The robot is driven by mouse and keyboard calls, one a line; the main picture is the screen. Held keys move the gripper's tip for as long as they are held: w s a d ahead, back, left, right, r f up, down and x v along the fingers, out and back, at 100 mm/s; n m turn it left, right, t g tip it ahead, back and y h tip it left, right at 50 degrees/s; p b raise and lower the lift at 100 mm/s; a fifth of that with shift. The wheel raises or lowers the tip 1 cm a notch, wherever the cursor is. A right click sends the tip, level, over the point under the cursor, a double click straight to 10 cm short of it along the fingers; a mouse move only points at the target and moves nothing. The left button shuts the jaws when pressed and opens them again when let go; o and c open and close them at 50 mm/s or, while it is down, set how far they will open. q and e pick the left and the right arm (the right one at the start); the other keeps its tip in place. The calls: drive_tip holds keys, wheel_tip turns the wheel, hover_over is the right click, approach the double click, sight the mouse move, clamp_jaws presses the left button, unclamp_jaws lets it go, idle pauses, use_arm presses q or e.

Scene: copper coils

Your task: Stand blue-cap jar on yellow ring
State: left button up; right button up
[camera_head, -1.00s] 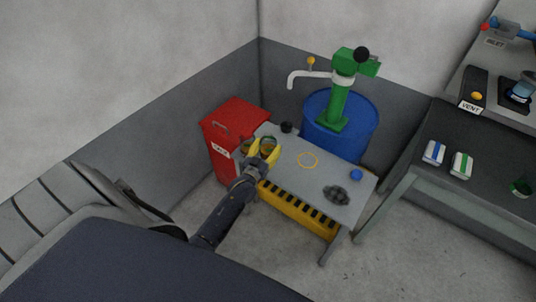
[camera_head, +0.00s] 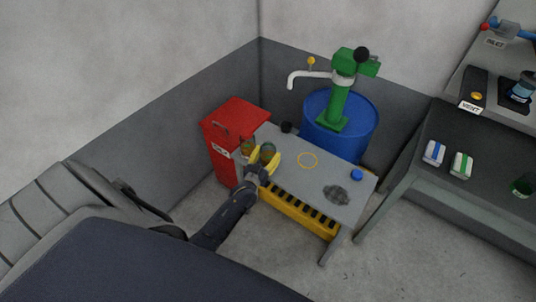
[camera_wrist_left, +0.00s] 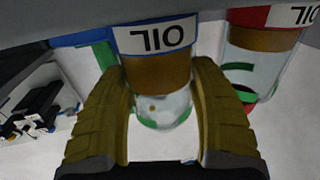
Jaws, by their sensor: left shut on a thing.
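My left gripper (camera_head: 262,160) has yellow fingers and is at the left end of the grey table. It is shut on a clear jar (camera_head: 268,151) with brown contents. In the left wrist view this jar (camera_wrist_left: 158,72) stands between the fingers (camera_wrist_left: 160,115), showing a blue-edged label with upside-down lettering and blue at its end. A second jar (camera_head: 247,146) is beside it on the left; in the left wrist view that jar (camera_wrist_left: 262,55) has a red-edged label. My right gripper is not in view.
On the table (camera_head: 310,186) are a small black item (camera_head: 287,127) at the back, a blue round item (camera_head: 356,175) at the right and a dark patch (camera_head: 336,195). A red bin (camera_head: 235,125) stands left, a blue drum (camera_head: 345,125) with a green pump (camera_head: 338,100) behind.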

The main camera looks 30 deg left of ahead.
use_arm(q)
drive_tip(key=shift+f, duration=0.1)
drive_tip(key=o, duration=1.3)
drive_tip(key=shift+f, duration=0.1)
